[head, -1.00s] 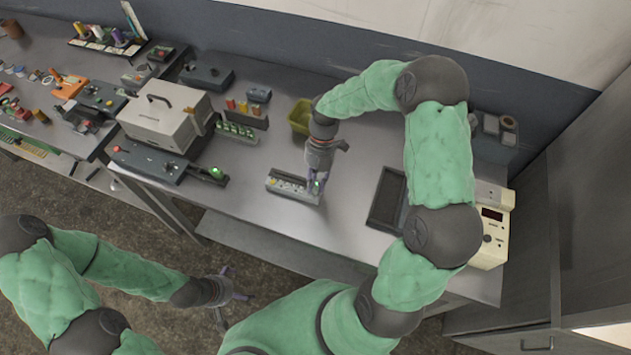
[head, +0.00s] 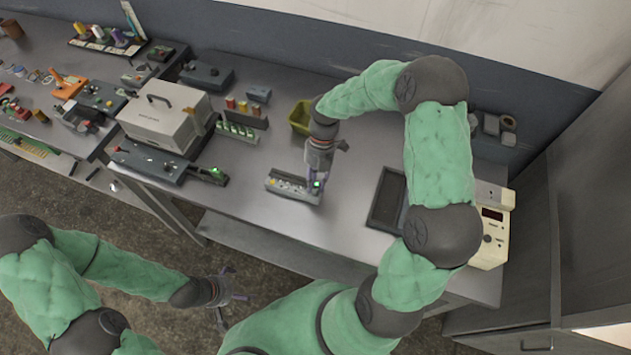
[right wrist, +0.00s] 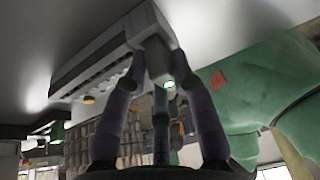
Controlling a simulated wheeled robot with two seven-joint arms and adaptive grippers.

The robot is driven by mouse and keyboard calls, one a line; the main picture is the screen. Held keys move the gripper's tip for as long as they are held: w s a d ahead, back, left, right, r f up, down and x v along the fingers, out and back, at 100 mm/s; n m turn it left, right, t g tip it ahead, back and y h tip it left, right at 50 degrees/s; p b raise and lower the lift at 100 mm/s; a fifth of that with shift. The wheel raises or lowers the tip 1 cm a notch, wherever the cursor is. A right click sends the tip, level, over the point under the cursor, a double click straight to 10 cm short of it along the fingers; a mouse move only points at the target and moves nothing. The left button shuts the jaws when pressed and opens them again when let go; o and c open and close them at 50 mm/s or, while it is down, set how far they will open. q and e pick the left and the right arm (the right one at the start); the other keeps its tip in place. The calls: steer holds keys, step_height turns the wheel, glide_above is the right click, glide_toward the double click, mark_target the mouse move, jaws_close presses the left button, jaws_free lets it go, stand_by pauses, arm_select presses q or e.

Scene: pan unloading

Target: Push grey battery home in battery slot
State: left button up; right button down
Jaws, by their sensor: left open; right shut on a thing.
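The grey slot unit (head: 287,187) lies on the steel bench, with small coloured spots along its top; it also shows in the right wrist view (right wrist: 92,68). My right gripper (head: 317,179) points down at the unit's right end, beside a lit green light. In the right wrist view my right gripper (right wrist: 158,68) is shut on a grey block, the grey battery (right wrist: 158,55), which meets the end of the unit. The fingers partly hide it, and I cannot tell how deep it sits. My left gripper (head: 236,288) is open and empty, in front of the bench and away from the unit.
A black tray (head: 386,200) and a cream instrument (head: 491,240) stand to the right. A yellow-green bin (head: 300,117) is behind the unit. A lidded grey case (head: 165,115) and a device with a green light (head: 207,175) are at left. Bare bench surrounds the unit.

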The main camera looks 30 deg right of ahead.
steer(key=shift+f, duration=0.1)
steer(key=c, duration=0.9)
jaws_free()
steer(key=shift+c, duration=0.2)
steer(key=v, duration=1.2)
